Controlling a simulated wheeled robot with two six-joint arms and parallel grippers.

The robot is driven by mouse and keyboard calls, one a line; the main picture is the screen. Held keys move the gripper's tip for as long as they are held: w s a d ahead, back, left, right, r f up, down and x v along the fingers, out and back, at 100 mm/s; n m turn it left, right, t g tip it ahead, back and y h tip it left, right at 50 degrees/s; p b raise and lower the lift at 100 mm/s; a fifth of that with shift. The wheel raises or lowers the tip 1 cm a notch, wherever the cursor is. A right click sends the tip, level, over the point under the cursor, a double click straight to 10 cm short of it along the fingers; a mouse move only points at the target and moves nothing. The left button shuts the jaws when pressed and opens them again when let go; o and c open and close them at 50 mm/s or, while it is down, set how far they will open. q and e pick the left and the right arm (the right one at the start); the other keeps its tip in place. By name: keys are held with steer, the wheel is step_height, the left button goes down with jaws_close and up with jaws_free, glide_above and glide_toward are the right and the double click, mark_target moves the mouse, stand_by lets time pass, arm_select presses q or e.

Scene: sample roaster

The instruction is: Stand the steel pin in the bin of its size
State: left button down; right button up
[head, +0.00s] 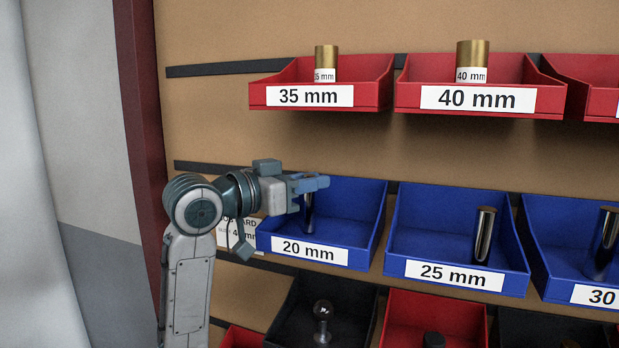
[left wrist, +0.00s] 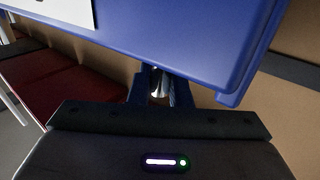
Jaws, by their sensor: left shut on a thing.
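The dark steel pin (head: 309,216) is upright in the blue bin labelled 20 mm (head: 355,215). My left gripper (head: 312,184) is at the upper left of this bin, shut on the top of the pin. I cannot tell whether the pin's foot touches the bin floor. In the left wrist view, a shiny bit of the pin (left wrist: 159,88) shows between my left fingers (left wrist: 157,93), with the blue bin (left wrist: 170,32) close by. My right gripper is not in view.
The blue bin labelled 25 mm (head: 408,235) holds an upright steel pin, as does the 30 mm bin (head: 547,250) beside it. Red bins with brass pieces hang above, 35 mm (head: 270,93) and 40 mm (head: 415,92). Black and red bins sit below. A partly hidden card (head: 250,233) is behind my arm.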

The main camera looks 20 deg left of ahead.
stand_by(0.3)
arm_select(q)
steer(key=shift+f, duration=0.2)
steer(key=c, duration=1.3)
jaws_free()
steer(key=shift+c, duration=0.2)
